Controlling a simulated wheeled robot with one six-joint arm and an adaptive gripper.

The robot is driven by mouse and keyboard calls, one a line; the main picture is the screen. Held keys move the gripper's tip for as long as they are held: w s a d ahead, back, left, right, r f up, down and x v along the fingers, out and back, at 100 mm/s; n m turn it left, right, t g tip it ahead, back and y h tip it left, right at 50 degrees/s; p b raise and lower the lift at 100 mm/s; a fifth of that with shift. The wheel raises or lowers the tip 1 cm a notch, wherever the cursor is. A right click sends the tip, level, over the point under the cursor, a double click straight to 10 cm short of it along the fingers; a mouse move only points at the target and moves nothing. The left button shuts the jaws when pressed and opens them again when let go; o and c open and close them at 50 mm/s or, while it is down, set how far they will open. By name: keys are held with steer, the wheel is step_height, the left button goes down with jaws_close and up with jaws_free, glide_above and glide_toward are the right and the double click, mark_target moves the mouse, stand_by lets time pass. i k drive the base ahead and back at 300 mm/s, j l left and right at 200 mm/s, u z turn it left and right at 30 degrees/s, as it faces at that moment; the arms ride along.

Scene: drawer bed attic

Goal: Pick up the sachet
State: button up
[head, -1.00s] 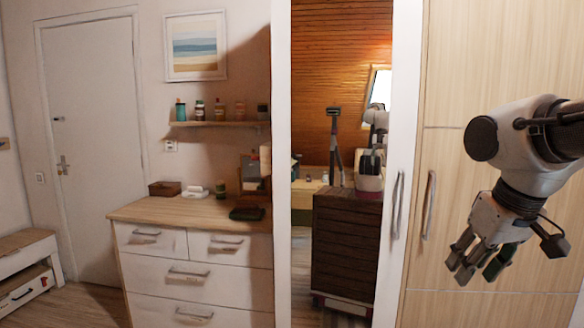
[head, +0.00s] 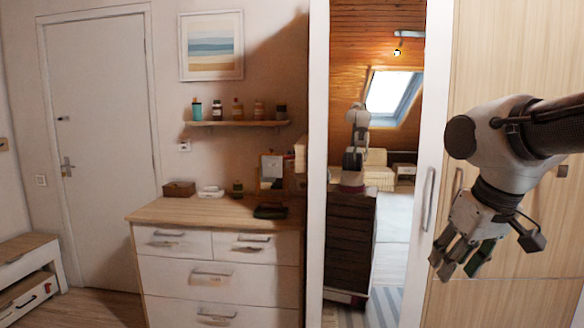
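I cannot pick out the sachet for certain. A dark, flat item (head: 270,211) lies at the right end of the dresser top and is too small to identify. My gripper (head: 456,268) hangs at the right of the head view, pointing down in front of the wardrobe, well apart from the dresser. A dark green patch shows at its fingers. I cannot tell whether this is a held thing or part of the gripper, nor how far the fingers are open.
The wooden-topped dresser (head: 190,211) stands against the wall, with a brown box (head: 179,189), a white dish (head: 211,191) and a small jar (head: 237,188) on it. A shelf (head: 230,123) with bottles hangs above. A mirror (head: 400,140) reflects the room. A low drawer unit (head: 28,270) is at left.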

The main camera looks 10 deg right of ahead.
mark_target(292, 173)
steer(key=i+j+z, duration=0.1)
steer(key=i+j, duration=0.25)
steer(key=i+j+z, duration=0.1)
steer(key=i+j, duration=0.3)
steer(key=i+j+z, duration=0.1)
steer(key=i+j, duration=0.25)
steer(key=i+j+z, duration=0.1)
steer(key=i+j, duration=0.25)
steer(key=j, duration=0.2)
steer(key=i+j+z, duration=0.1)
steer(key=i+j, duration=0.2)
steer(key=j, duration=0.2)
steer(key=i+l, duration=0.5)
steer(key=l, duration=0.2)
